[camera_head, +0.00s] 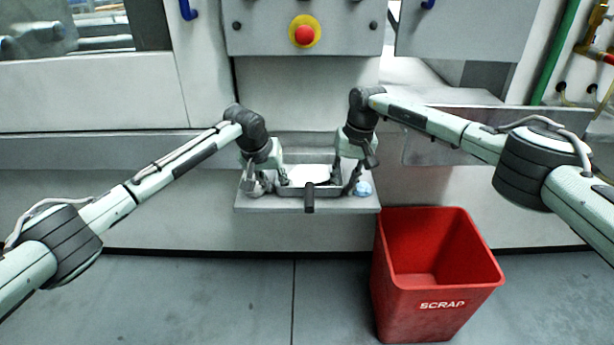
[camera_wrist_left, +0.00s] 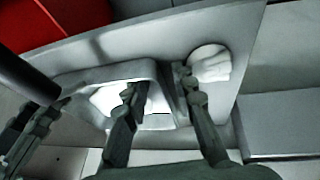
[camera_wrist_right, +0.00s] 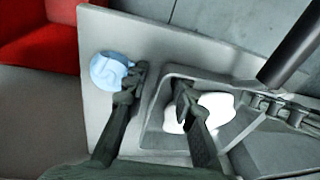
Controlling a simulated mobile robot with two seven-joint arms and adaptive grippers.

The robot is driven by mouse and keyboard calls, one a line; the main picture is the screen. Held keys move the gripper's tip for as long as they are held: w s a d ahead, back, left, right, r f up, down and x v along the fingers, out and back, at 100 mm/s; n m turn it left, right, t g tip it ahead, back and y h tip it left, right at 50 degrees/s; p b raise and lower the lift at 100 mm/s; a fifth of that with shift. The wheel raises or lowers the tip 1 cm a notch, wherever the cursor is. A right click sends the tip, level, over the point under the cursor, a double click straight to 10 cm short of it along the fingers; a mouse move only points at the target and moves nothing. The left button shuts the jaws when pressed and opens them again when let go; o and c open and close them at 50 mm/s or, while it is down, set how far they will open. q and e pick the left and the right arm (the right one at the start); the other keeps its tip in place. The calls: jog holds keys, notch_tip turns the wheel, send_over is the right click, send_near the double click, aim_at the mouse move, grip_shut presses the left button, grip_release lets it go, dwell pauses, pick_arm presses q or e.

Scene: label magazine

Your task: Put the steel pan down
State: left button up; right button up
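The steel pan (camera_head: 325,190) is level at the grey shelf (camera_head: 270,204), its black handle (camera_head: 309,197) pointing toward me. It seems to rest on the shelf. White material (camera_wrist_right: 212,108) lies inside it. My left gripper (camera_head: 268,182) is at the pan's left wall. In the left wrist view its fingers (camera_wrist_left: 158,88) stand apart, one inside the pan and one outside. My right gripper (camera_head: 354,178) straddles the right wall likewise; in the right wrist view its fingers (camera_wrist_right: 160,88) show a gap around the wall.
A whitish crumpled piece (camera_wrist_left: 209,63) lies on the shelf left of the pan, and a light blue one (camera_wrist_right: 107,70) right of it, both close to the outer fingers. A red scrap bin (camera_head: 435,285) stands below right. A red stop button (camera_head: 305,32) is above.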

jog(key=shift+r, duration=0.2)
pick_arm(q)
jog(key=v, duration=1.2)
pick_arm(e)
notch_tip(320, 180, up, 12)
jog(key=s+d, duration=0.1)
jog(key=shift+d+f, duration=0.2)
jog(key=shift+d, duration=0.15)
jog(key=shift+c, duration=0.4)
dwell(0.5)
